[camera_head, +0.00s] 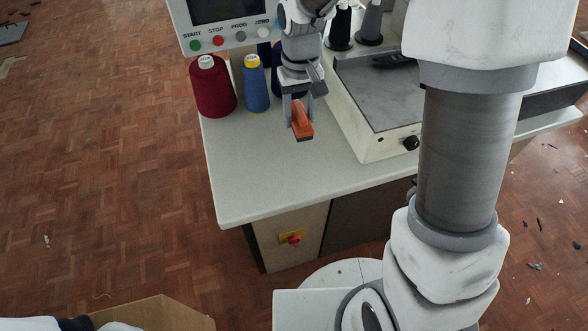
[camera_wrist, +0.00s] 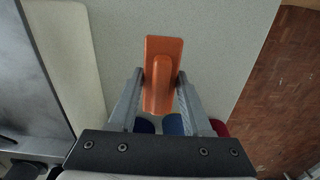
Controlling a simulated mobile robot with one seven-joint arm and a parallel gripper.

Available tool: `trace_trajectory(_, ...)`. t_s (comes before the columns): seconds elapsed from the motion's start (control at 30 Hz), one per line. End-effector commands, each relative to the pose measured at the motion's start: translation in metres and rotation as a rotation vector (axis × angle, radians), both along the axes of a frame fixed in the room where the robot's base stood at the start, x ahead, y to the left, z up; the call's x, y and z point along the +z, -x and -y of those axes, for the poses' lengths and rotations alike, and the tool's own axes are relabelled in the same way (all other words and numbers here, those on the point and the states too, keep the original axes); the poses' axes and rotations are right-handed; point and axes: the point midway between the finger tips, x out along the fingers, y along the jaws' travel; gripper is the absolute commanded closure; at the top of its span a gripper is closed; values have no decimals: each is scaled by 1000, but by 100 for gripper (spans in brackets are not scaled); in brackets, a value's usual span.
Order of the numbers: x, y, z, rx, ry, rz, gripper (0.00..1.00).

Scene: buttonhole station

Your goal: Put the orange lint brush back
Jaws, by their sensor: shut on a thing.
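The orange lint brush (camera_head: 302,121) is held in my gripper (camera_head: 300,102) over the pale table (camera_head: 262,180), left of the sewing machine bed. A dark strip shows along the brush's lower end in the head view. In the wrist view the orange lint brush (camera_wrist: 163,62) lies between the two grey fingers of my gripper (camera_wrist: 160,84), which are shut on it. I cannot tell how high the brush is above the table.
A dark red thread cone (camera_head: 212,90) and a blue cone (camera_head: 255,86) stand behind the brush, below a control panel (camera_head: 225,25). The machine bed (camera_head: 385,95) is to the right. The table's front area is clear. An open cardboard box (camera_head: 165,312) is on the floor.

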Motion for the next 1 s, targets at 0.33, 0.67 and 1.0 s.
trace_trajectory(0.33, -34, 3, -12, 28, 3, -2, 100)
trace_trajectory(0.67, -77, 3, -11, 27, 3, 1, 100)
trace_trajectory(1.0, -114, 3, -11, 27, 3, 0, 100)
